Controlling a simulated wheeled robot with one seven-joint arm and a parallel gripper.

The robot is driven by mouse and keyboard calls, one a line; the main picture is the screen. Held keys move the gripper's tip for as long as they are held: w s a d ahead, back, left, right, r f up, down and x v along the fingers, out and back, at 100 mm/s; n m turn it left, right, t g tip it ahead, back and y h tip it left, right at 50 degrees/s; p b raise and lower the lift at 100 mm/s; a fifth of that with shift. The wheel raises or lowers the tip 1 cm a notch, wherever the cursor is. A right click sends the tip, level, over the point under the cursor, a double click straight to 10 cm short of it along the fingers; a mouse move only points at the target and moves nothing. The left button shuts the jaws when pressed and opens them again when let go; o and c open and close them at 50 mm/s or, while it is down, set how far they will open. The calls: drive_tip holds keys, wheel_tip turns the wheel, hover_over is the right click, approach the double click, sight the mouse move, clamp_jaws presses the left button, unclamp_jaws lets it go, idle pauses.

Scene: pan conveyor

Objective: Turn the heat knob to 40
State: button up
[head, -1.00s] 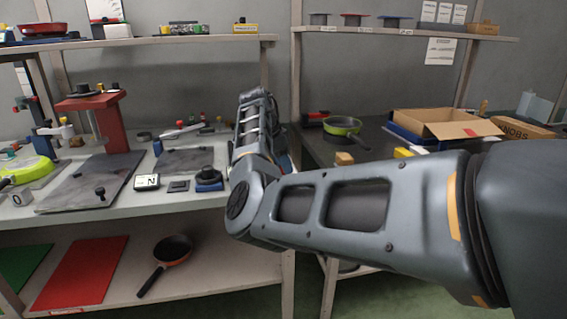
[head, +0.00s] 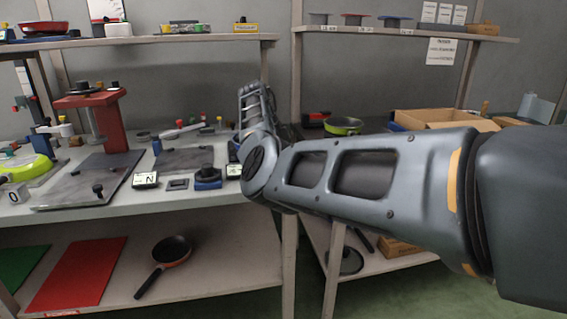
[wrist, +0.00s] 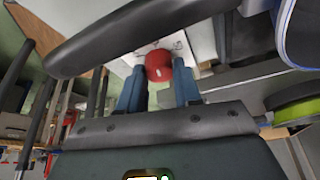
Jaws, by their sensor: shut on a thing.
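A round red knob (wrist: 158,66) shows in the wrist view, in front of a white plate (wrist: 147,52) with dark marks that are too small to read. My gripper (wrist: 159,78) has its two blue fingers on either side of the knob and is shut on it. The knob's pointer and setting cannot be made out. In the head view my arm reaches to the back of the workbench, and my gripper and the knob cannot be made out there.
A green pan (head: 343,125) and an open cardboard box (head: 440,118) stand on the right-hand table. The left bench (head: 130,208) holds dark plates, a red press (head: 108,115) and small displays. A pan with an orange rim (head: 172,250) lies on the lower shelf.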

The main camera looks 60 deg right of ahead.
idle(0.3)
drive_tip(key=o, duration=1)
drive_tip(key=shift+o, duration=0.2)
drive_tip(key=v, duration=0.7)
drive_tip(key=shift+w+r, duration=0.15)
drive_tip(key=shift+r, duration=0.2)
drive_tip(key=shift+a, duration=0.1)
